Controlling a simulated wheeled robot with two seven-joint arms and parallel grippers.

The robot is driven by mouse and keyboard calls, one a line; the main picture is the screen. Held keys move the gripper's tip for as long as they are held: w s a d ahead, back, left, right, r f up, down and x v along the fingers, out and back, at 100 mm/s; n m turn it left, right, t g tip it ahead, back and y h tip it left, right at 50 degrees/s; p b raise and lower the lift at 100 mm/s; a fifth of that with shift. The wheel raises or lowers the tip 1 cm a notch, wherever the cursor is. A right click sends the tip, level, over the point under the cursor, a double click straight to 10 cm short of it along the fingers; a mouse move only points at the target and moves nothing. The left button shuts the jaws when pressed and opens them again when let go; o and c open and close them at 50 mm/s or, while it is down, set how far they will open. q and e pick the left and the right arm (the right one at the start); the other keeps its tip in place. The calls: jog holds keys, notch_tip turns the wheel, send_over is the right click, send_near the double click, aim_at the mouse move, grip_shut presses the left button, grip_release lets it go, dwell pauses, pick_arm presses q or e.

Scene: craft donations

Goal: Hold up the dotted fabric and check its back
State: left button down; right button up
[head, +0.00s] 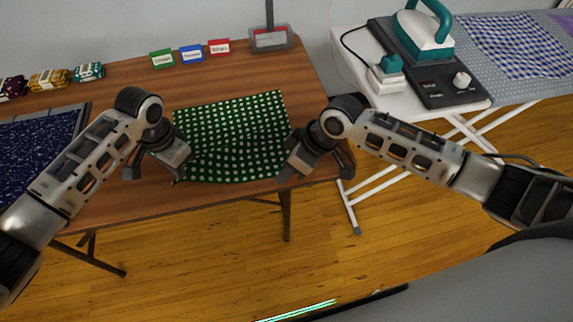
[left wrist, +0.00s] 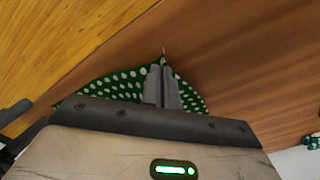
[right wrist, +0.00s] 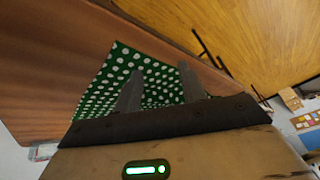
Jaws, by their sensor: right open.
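The green fabric with white dots (head: 232,138) lies spread on the table, its front edge along the table's front edge. My left gripper (head: 178,174) is at the fabric's front left corner. In the left wrist view its fingers (left wrist: 163,72) are close together, with a small tip of the green dotted fabric (left wrist: 125,85) sticking out between them. My right gripper (head: 290,172) is at the front right corner. In the right wrist view its fingers (right wrist: 160,80) are apart, with the fabric (right wrist: 112,85) beneath and between them. The fabric's back is hidden.
The wooden table (head: 120,92) holds a dark blue fabric (head: 38,150) at the left and yarn bundles (head: 50,78) behind. Green, blue and red labels (head: 191,54) and a grey stand base (head: 271,40) are at the back. An ironing board with a teal iron (head: 424,30) stands right.

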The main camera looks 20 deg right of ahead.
jog(key=s+d+r+t, duration=0.2)
jog(key=d+r+t, duration=0.2)
jog(key=d, duration=0.3)
jog(key=shift+m+y, duration=0.3)
jog(key=shift+y, duration=0.1)
jog(key=shift+d+x, duration=0.2)
jog(key=shift+x, duration=4.9)
jog(key=shift+w+f, duration=0.1)
jog(key=shift+f, duration=0.1)
jog(key=shift+f, duration=0.15)
grip_shut()
jog(key=shift+r, duration=2.6)
